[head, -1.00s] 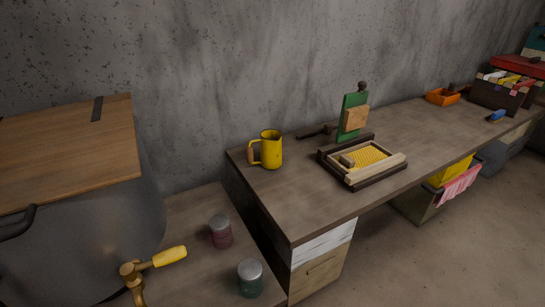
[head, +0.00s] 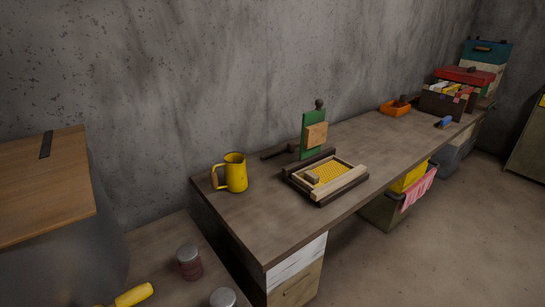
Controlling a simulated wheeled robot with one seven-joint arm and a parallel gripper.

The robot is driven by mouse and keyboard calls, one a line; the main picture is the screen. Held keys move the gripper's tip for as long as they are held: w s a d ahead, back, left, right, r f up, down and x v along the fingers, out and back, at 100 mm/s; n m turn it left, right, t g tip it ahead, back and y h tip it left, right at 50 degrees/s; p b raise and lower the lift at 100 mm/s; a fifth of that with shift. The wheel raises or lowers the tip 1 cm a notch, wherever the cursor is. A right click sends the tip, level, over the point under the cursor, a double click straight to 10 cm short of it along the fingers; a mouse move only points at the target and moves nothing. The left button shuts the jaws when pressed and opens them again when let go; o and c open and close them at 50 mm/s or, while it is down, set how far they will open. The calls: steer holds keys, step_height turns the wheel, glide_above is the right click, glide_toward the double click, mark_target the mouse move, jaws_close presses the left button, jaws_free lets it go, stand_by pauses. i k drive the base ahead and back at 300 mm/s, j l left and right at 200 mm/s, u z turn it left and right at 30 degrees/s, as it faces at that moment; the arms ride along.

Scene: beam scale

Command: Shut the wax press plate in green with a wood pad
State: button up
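The wax press stands on the wooden workbench. Its green plate (head: 308,142) is raised upright at the back of the press, with a square wood pad (head: 316,136) on its face and a dark knob (head: 319,104) at the top. The press base (head: 313,195) is a dark frame holding a pale wooden frame with a yellow honeycomb sheet (head: 335,175). A small wooden block or handle (head: 311,177) lies at the left of the sheet. My gripper is not in view.
A yellow jug (head: 235,173) stands left of the press. An orange tray (head: 395,108), a blue-handled tool (head: 444,122) and a dark crate (head: 440,104) are farther right. Jars (head: 189,262) sit on a lower surface. Bench in front of the press is narrow but clear; open floor lies right.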

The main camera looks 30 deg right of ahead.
mark_target(315, 132)
steer(key=i+l+z, duration=0.65)
steer(key=i+z, duration=0.35)
steer(key=i, duration=0.05)
